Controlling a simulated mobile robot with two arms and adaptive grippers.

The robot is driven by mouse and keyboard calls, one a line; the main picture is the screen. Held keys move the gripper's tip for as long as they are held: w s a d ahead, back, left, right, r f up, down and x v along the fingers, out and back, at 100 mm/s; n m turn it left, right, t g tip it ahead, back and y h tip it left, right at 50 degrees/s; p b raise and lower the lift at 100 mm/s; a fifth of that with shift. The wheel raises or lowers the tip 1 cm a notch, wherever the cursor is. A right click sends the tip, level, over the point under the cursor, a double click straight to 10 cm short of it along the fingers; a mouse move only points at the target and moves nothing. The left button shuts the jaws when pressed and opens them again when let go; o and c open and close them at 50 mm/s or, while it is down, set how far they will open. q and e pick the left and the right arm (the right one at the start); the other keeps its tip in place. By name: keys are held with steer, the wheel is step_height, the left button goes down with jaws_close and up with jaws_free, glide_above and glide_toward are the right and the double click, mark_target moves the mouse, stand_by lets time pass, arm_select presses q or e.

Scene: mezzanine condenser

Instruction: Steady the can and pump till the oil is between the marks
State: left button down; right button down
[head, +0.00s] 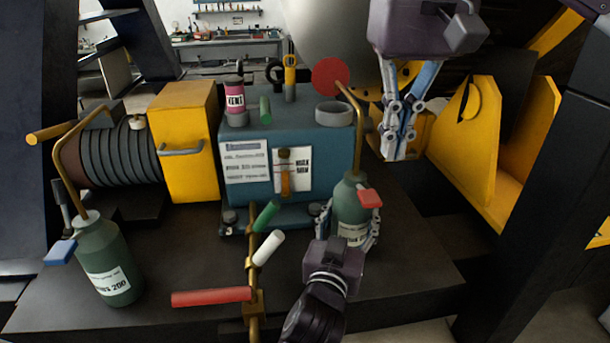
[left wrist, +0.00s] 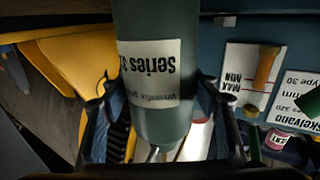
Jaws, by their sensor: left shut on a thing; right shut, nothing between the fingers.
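A green oil can (head: 352,208) with a red thumb lever (head: 370,197) stands at the right front corner of the blue pump housing (head: 335,148). Its brass spout (head: 358,125) rises and bends left towards a red disc (head: 331,75); I cannot tell where the tip ends. My left gripper (head: 347,236) is shut around the can's lower body, and the can fills the middle of the left wrist view (left wrist: 158,85). My right gripper (head: 397,155) is shut and empty above the red lever, apart from it. The MAX/MIN gauge (head: 286,180) shows amber; its exact level is unclear.
A brass pipe (head: 254,265) with red, white and green handles rises at the front. A pink tin (head: 236,103) and a grey ring (head: 334,113) sit on the housing. Yellow brackets (head: 465,130) stand right.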

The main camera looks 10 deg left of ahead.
arm_select(q)
steer(key=c, duration=0.7)
jaws_free()
steer(key=shift+o, duration=0.2)
